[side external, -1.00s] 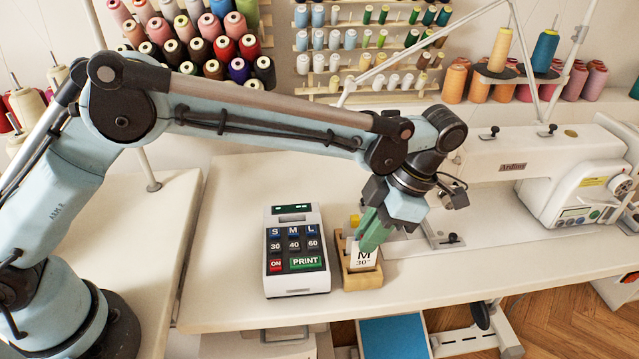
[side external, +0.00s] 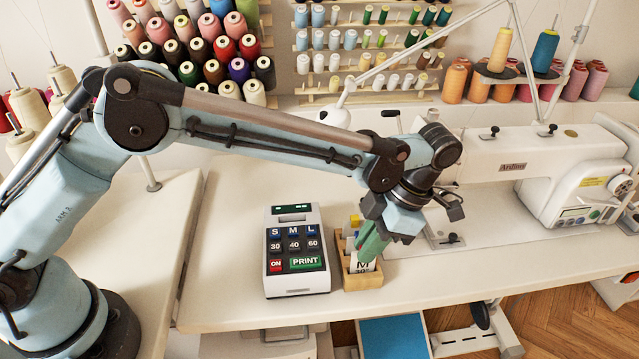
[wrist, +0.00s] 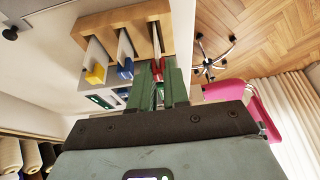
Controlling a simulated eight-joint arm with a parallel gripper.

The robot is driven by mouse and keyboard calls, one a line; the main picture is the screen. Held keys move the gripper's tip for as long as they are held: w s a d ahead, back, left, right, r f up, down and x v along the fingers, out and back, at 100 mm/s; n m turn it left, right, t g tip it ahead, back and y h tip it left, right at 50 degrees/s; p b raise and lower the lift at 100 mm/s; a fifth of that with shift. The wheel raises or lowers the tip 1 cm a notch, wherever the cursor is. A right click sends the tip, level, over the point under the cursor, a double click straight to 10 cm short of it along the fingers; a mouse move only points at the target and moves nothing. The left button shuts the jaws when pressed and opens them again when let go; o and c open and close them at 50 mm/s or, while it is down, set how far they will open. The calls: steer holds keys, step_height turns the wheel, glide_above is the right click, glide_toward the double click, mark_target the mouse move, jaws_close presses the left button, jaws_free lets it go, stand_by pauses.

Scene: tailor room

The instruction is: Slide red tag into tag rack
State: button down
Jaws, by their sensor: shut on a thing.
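The wooden tag rack (side external: 363,283) stands on the table just right of the label printer. My gripper (side external: 367,255) has green fingers pointing down over the rack's front end. It is shut on the red tag, a white card marked M (side external: 362,267) with a red end. In the wrist view the red end (wrist: 158,70) lies between my fingers. The card's lower edge is behind the rack's front wall in the side view, so it sits partly down in the front slot. How deep it sits is hidden.
Tags with a yellow end (wrist: 96,74) and a blue end (wrist: 126,69) stand in the rack's other slots. The label printer (side external: 296,250) is close on the left. The sewing machine (side external: 530,170) is on the right.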

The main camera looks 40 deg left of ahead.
steer(key=shift+f, duration=0.3)
steer(key=c, duration=1)
jaws_free()
steer(key=shift+c, duration=0.2)
steer(key=shift+r, duration=0.1)
steer(key=v, duration=1.2)
steer(key=shift+d, duration=0.1)
